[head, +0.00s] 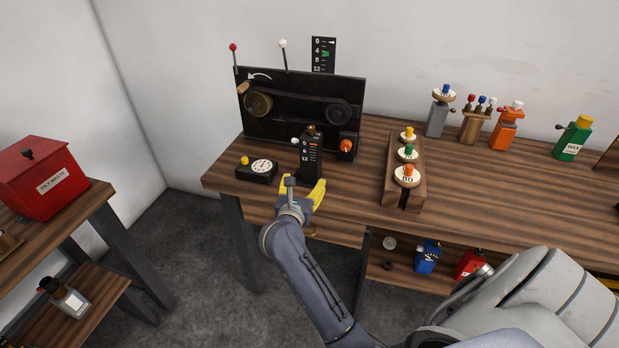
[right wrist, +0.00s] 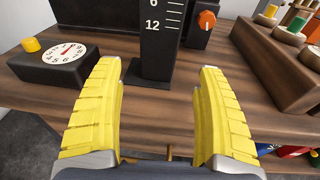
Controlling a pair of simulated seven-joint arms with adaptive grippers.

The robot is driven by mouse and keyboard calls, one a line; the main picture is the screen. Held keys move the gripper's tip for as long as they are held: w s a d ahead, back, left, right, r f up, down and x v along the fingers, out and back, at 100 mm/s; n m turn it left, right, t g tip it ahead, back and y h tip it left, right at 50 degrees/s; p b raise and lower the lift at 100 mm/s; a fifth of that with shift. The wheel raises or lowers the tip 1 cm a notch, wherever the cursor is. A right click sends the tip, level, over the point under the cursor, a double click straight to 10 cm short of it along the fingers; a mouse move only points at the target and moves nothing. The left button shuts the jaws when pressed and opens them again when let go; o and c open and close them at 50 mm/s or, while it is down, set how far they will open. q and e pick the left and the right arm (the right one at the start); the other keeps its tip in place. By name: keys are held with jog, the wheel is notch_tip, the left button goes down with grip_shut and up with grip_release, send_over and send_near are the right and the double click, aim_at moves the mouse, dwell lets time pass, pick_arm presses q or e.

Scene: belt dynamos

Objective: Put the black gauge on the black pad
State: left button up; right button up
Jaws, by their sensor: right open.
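An upright black gauge (head: 311,158) with a marked scale stands on the bench in front of the black belt panel. In the right wrist view the gauge (right wrist: 160,40) rises straight ahead, with its scale facing me and its top cut off. My right gripper (head: 304,186) is open and empty at the bench's front edge. Its yellow fingers (right wrist: 159,72) point at the gauge from either side, apart from it. A low black box (head: 257,172) with a white dial and yellow knob sits left of the gauge. My left gripper is out of view.
The black belt panel (head: 300,110) stands behind, with an orange knob (head: 346,146). A wooden block (head: 390,185) with several coloured knobs is to the right. Bottles and an oiler stand at the back right. A red bin (head: 42,176) is on the left table.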

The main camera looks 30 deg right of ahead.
jog(key=s+a+r+n+t, duration=0.4)
jog(key=n+t, duration=0.3)
jog(key=n, duration=0.6)
jog(key=w+a+f+n+t+y, duration=0.1)
jog(key=a+f+n+t+y, duration=0.4)
jog(key=n, duration=0.6)
jog(key=s+a+f+n+g+y, duration=0.3)
jog(key=f+n, duration=0.2)
jog(key=f, duration=0.7)
jog(key=s+a+f+n+g+y, duration=0.25)
jog(key=f+n+g, duration=0.2)
jog(key=f, duration=0.85)
jog(key=s+a+f+n+g+y, duration=0.25)
jog(key=f+n, duration=0.35)
jog(key=f, duration=0.6)
jog(key=s+d+f+n+g, duration=0.2)
jog(key=s+f+n+g, duration=0.35)
jog(key=s+f, duration=1.45)
jog(key=s+d+f+n+g, duration=0.1)
jog(key=s+f+g, duration=0.1)
jog(key=s, duration=0.6)
jog(key=s+d+f+n+g, duration=0.1)
jog(key=s+f, duration=0.3)
jog(key=s, duration=0.4)
jog(key=s+d+f+n+g+h, duration=0.1)
jog(key=s+d+f+g, duration=0.2)
jog(key=s, duration=0.6)
jog(key=shift+d+n+g, duration=0.2)
jog(key=shift+n+g, duration=0.2)
jog(key=shift+g, duration=0.05)
